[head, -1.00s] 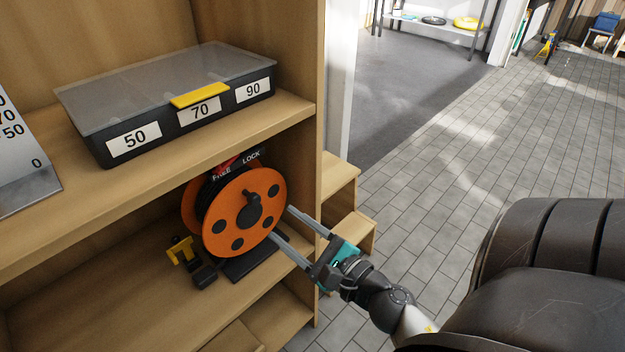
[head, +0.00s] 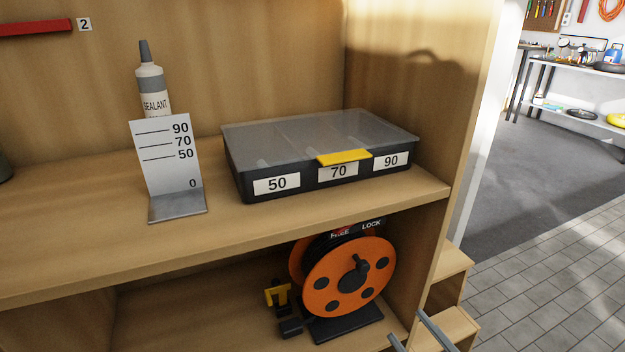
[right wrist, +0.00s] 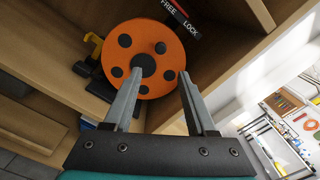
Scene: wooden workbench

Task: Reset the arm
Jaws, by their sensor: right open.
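My right gripper (right wrist: 155,105) is open and empty in the right wrist view. Its two grey fingers point toward the orange cable reel (right wrist: 150,48), with the reel's dark hub between and beyond them. In the head view only the fingertips of the right gripper (head: 416,332) show at the bottom edge, to the right of and below the orange reel (head: 343,280). The reel stands upright on a dark base on the lower shelf, under a FREE/LOCK label. Whether the fingers touch the reel cannot be told. My left gripper is not in view.
A dark case (head: 300,190) with a clear lid, yellow latch and labels 50, 70, 90 lies on the upper shelf (head: 100,235). A scale plate (head: 165,165) and a sealant bottle (head: 152,88) stand left of it. A yellow-black device (head: 278,293) sits beside the reel.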

